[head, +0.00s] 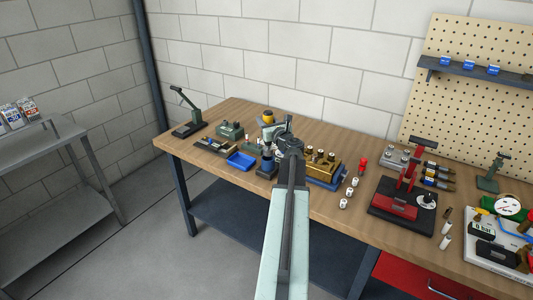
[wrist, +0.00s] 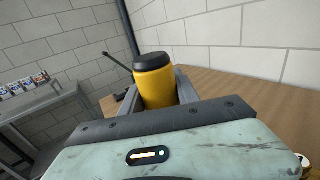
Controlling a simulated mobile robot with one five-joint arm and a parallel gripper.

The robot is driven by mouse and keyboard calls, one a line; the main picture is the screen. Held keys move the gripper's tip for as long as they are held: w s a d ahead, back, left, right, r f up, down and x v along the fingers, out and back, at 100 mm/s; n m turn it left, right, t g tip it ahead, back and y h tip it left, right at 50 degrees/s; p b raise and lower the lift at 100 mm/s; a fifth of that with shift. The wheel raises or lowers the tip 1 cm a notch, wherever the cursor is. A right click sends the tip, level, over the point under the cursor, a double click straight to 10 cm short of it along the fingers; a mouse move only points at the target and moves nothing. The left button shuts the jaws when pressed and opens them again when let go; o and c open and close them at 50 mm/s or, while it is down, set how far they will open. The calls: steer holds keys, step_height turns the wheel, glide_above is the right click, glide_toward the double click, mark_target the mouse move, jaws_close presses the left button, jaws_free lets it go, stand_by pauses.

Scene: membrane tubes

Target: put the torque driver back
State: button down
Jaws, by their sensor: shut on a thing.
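The torque driver, with a yellow body and a black cap, stands between my gripper's fingers in the wrist view (wrist: 154,82). The driver looks roughly upright. Its lower end is hidden behind my gripper and arm. A dark blue holder (head: 267,168) stands on the bench just below my gripper; I cannot tell whether the driver touches it.
A blue tray (head: 241,160) and a grey-green block (head: 230,131) lie to the left. A brass block (head: 322,166), white tubes (head: 348,193) and a red press (head: 400,200) stand to the right.

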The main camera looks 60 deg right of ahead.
step_height(320, 180, down, 7)
steer(key=b, duration=0.5)
steer(key=shift+f+b, duration=0.2)
steer(key=shift+b, duration=0.2)
steer(key=c, duration=0.9)
jaws_free()
steer(key=shift+r, duration=0.1)
steer(key=shift+s+a+r+p, duration=0.1)
steer(key=shift+r+p, duration=0.05)
steer(key=shift+p, duration=0.15)
steer(key=v, duration=1.1)
steer(key=shift+s+a, duration=0.2)
steer(key=shift+s, duration=0.1)
